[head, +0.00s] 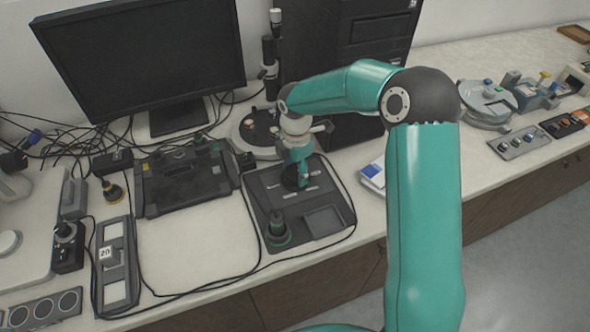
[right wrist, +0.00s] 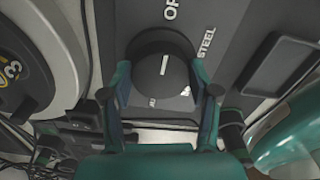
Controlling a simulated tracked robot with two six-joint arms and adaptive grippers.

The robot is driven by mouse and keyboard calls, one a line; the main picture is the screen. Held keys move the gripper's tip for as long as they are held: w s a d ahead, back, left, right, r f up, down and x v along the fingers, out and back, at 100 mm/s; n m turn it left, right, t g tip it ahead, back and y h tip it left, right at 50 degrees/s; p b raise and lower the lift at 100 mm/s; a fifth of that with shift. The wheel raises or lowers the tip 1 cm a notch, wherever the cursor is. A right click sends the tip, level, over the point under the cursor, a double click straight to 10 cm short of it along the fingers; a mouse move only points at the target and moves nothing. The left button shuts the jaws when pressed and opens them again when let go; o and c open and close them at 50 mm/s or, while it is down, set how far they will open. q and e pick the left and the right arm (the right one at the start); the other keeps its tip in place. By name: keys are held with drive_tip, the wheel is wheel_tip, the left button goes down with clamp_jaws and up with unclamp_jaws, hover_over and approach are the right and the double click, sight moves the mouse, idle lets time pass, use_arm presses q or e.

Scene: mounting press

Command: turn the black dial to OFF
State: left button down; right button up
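The black dial (right wrist: 163,75) is a round knob with a white pointer line. It sits on a dark control panel (right wrist: 228,18), which also shows in the head view (head: 328,192). The pointer stands upright in the right wrist view. My right gripper (right wrist: 160,75) has its fingers on opposite sides of the dial, with the pads against its rim. In the head view the right gripper (head: 296,180) points down at the panel and hides most of the dial. White lettering reading "OP" and "STEEL" is partly visible around the dial; other labels are hidden or too small. My left gripper is out of view.
A green-ringed knob (head: 277,231) and a shallow recess (head: 323,221) are on the same panel. A round grey unit (head: 254,130) stands behind it, a dark case (head: 188,180) to the left. Cables run along the panel. The bench (head: 190,240) is bare in front of the case.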

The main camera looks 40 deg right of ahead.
sight(295, 171)
drive_tip(key=o, duration=0.4)
drive_tip(key=shift+w+r, duration=0.1)
drive_tip(key=shift+w, duration=0.05)
wheel_tip(295, 171, up, 12)
idle(0.4)
idle(0.4)
